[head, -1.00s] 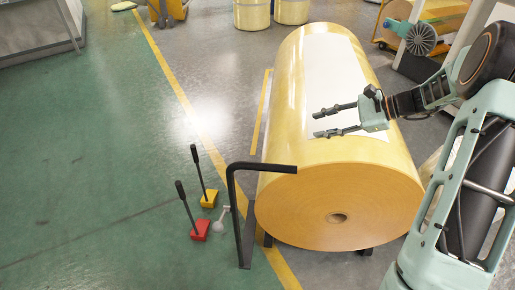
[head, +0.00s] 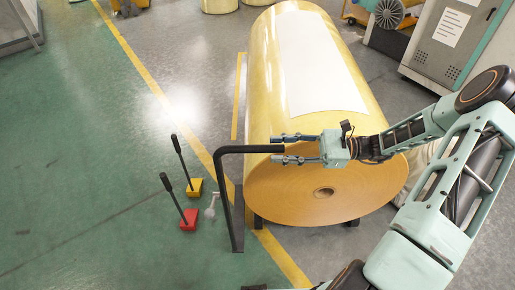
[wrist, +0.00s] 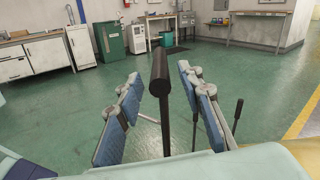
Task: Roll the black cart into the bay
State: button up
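The black cart (head: 236,205) shows as a black upright post with a bar bent to the right at its top, standing in front of a large yellow tape roll (head: 320,190). Black feet show under the roll; the rest of the cart is hidden. My gripper (head: 274,149) is open at the right end of the bar, one finger on each side of it. In the wrist view, the handle bar (wrist: 160,75) stands between the blue-padded fingers (wrist: 158,80), with gaps visible on both sides. I cannot make out a marked bay with certainty.
A red pedal box (head: 188,219) and a yellow pedal box (head: 195,187), each with a black lever, stand left of the cart. A yellow floor line (head: 150,85) runs past them. A grey cabinet (head: 445,50) stands at back right.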

aim_at(258, 149)
jog(key=a, duration=0.6)
jog(key=shift+a, duration=0.1)
jog(key=shift+c, duration=0.3)
grip_shut()
jog(key=shift+w, duration=0.1)
